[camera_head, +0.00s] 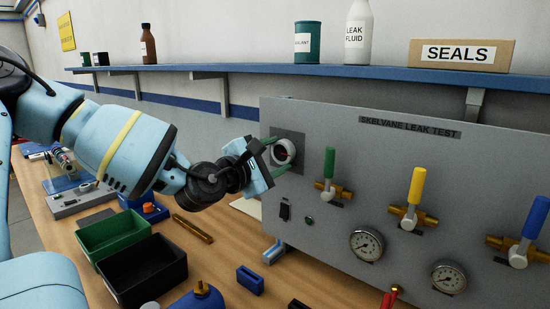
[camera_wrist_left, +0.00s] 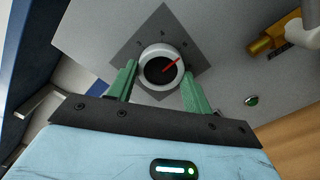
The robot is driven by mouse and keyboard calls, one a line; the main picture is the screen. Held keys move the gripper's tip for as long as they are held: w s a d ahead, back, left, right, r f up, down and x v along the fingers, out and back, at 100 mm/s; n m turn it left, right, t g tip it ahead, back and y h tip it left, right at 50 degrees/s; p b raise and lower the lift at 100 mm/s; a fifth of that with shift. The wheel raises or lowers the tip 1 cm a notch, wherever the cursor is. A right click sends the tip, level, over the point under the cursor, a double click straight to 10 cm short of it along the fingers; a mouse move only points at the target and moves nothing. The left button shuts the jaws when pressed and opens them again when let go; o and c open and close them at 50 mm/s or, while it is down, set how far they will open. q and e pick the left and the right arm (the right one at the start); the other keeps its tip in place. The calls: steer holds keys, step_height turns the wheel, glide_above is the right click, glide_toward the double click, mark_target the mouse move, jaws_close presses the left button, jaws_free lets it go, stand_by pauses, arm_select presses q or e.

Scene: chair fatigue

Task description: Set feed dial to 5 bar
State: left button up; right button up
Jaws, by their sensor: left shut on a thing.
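The feed dial (camera_head: 284,151) is a pale round knob on a dark square plate at the upper left of the grey leak test panel (camera_head: 330,225). In the left wrist view the dial (camera_wrist_left: 163,69) has a dark face with a red pointer toward the upper right; any scale figures are too small to read. My left gripper (camera_head: 277,156) is at the dial, its green fingers on either side of the knob's rim and shut on it. The fingers also show in the left wrist view (camera_wrist_left: 160,82). My right gripper is not in view.
Green (camera_head: 330,163), yellow (camera_head: 416,186) and blue (camera_head: 536,217) valve handles stand out from the panel right of the dial. Two gauges (camera_head: 367,244) sit below. Green (camera_head: 113,235) and black (camera_head: 143,271) bins stand on the bench (camera_head: 215,258). A shelf (camera_head: 270,69) runs above.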

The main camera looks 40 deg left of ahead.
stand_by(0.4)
arm_select(q)
steer(key=o, duration=1)
steer(key=shift+s+d+p, duration=0.25)
steer(key=shift+s, duration=1.7)
steer(key=shift+s+d+p, duration=0.2)
steer(key=shift+s+p, duration=0.05)
steer(key=shift+s, duration=1.7)
